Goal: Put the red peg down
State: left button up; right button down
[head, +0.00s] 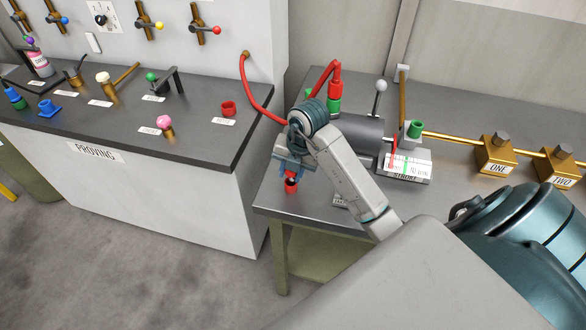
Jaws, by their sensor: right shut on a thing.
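The red peg (291,185) shows just below my right gripper (290,172), near the left front corner of the grey table (320,208). My right gripper is shut on it and points down. The gripper and wrist hide the peg's upper part. I cannot tell whether the peg's lower end touches the table top. My left gripper is not in view.
A red hose (256,104) runs behind my wrist to a green-and-red fitting (335,88). A grey cylinder (366,135), a white labelled block (406,165) and brass blocks (497,153) stand to the right. The "PROVING" bench (190,125) stands left, with a red ring-shaped cup (228,108).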

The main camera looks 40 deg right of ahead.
jog(key=shift+a+f, duration=0.15)
jog(key=c, duration=1.5)
grip_release()
jog(key=shift+f, duration=0.1)
jog(key=o, duration=0.4)
jog(key=shift+d, duration=0.25)
jog(key=shift+a, duration=0.15)
jog(key=shift+r, duration=0.55)
pick_arm(q)
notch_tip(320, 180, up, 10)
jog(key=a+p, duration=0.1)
jog(key=p, duration=0.8)
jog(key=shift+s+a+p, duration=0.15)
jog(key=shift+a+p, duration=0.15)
jog(key=shift+p, duration=0.05)
pick_arm(e)
jog(key=v, duration=1.1)
jog(key=shift+r, duration=0.2)
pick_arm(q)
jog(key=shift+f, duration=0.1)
